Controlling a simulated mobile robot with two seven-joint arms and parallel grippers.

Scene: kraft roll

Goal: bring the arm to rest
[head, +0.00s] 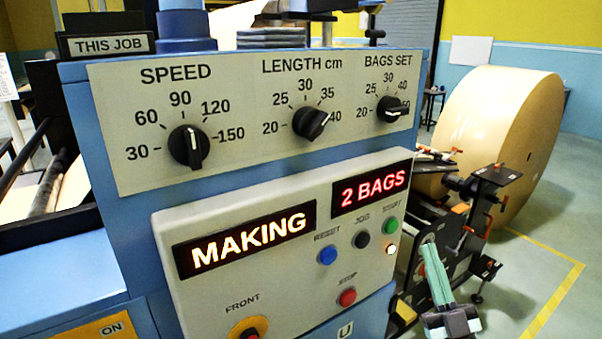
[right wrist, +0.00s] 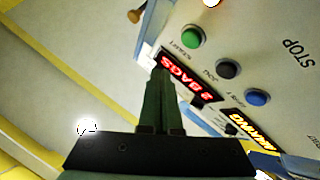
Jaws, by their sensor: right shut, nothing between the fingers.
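My right gripper (head: 429,248) is at the lower right of the head view, its green fingers pointing up and closed together with nothing between them. It also shows in the right wrist view (right wrist: 160,75), next to the edge of the control panel. The control panel (head: 215,303) has lit displays reading MAKING (head: 245,241) and 2 BAGS (head: 371,189). In the head view the fingers are to the right of the panel's buttons and appear clear of them. My left gripper is not in view.
Blue (head: 327,255), black (head: 361,240), green (head: 391,225) and red (head: 347,297) buttons are on the panel. Dials for speed (head: 188,147), length (head: 310,123) and bags set (head: 392,109) are above. A large kraft roll (head: 490,115) stands behind at right. Floor is open at far right.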

